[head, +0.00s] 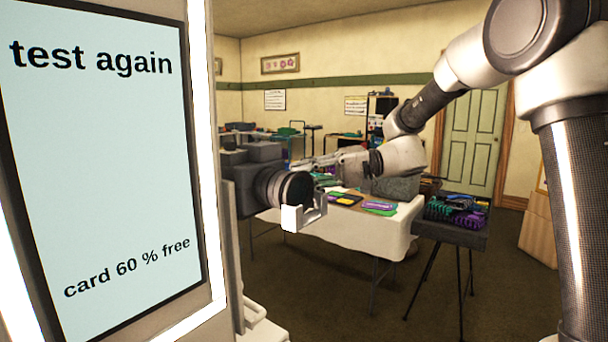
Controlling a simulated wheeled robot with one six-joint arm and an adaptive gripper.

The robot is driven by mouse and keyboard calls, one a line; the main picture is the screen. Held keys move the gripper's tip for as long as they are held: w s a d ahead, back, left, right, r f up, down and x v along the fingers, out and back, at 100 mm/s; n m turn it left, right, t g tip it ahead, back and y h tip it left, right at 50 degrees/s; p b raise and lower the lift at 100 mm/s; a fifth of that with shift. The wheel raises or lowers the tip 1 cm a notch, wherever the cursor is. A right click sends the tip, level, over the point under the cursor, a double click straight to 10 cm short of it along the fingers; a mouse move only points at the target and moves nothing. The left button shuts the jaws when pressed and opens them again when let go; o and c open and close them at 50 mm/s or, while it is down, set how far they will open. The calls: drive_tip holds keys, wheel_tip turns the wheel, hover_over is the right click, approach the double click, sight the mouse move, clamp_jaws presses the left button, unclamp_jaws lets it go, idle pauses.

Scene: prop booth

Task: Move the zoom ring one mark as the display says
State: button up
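The display (105,165) fills the left side of the head view. It reads "test again" at the top and "card 60 % free" at the bottom. A dark camera (240,178) stands just right of the display, with its lens (286,189) facing right. The zoom ring cannot be told apart on the dark lens barrel, and no marks are readable. My gripper (306,164) reaches in from the right, with its end close to the upper right of the lens. I cannot tell whether it touches the lens or how far its fingers are apart.
A white bracket (293,217) sits just below the lens front. Behind is a table with a white cloth (350,228) bearing coloured cards and a grey box. A dark stand (455,232) with green and purple items is right of it. Floor (490,300) shows at lower right.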

drive_tip(key=shift+o, duration=1.4)
drive_tip(key=shift+d, duration=0.1)
drive_tip(key=w+d+r, duration=0.1)
drive_tip(key=d, duration=1)
drive_tip(key=shift+w+d+r, duration=0.2)
drive_tip(key=shift+d+r, duration=0.15)
